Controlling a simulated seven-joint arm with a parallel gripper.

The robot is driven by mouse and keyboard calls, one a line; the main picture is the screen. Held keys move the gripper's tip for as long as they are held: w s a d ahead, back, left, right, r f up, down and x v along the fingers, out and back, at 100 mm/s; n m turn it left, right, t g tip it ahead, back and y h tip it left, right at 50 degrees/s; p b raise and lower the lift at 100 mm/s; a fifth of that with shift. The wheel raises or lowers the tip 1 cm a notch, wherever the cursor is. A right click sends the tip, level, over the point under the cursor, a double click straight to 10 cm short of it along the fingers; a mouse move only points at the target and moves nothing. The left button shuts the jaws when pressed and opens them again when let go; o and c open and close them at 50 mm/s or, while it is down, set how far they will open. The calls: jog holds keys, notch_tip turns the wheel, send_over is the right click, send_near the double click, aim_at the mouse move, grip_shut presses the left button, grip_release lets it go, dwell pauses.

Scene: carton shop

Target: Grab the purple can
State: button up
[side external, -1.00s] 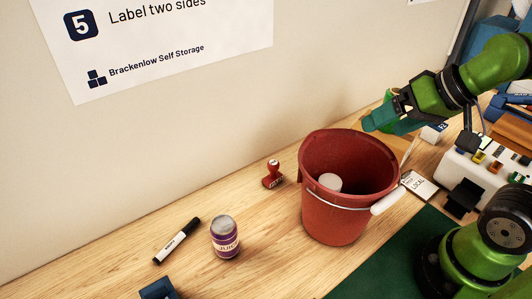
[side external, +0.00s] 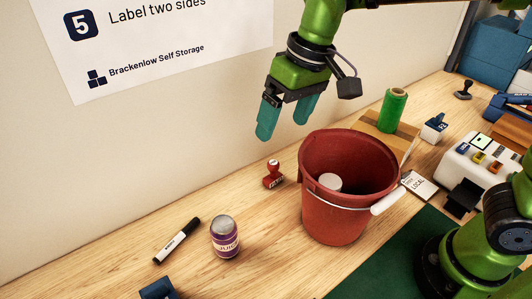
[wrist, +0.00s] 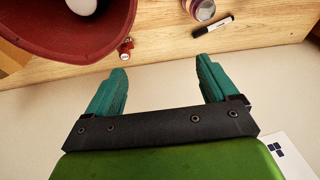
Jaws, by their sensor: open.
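The purple can (side external: 225,241) stands upright on the wooden table, with a grey top and a pale label band reading "JUICE". In the wrist view the can (wrist: 205,10) is at the top edge, partly cut off.
A red bucket (side external: 318,215) with a white item inside stands right of the can. A black-and-white marker (side external: 177,241) lies left of it. A blue object (side external: 158,289) sits at the front edge. A wall rises behind.

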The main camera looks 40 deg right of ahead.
aim_at(220, 226)
jog(key=a+f+n+g+h, duration=0.1)
jog(key=a+f, duration=0.2)
jog(key=a, duration=0.4)
jog(key=a+f+n+g+h, duration=0.1)
jog(key=a+f+n, duration=0.1)
jog(key=a+f, duration=0.35)
jog(key=f, duration=0.3)
jog(key=a+f, duration=0.1)
jog(key=f, duration=0.2)
jog(key=a+f, duration=0.1)
jog(key=f, duration=0.2)
jog(key=shift+w+f, duration=0.2)
jog(key=shift+w, duration=0.1)
jog(key=f, duration=0.4)
jog(key=shift+d+f, duration=0.3)
jog(key=shift+d, duration=0.05)
jog(key=shift+f, duration=0.65)
jog(key=shift+c, duration=0.5)
jog(key=c, duration=1)
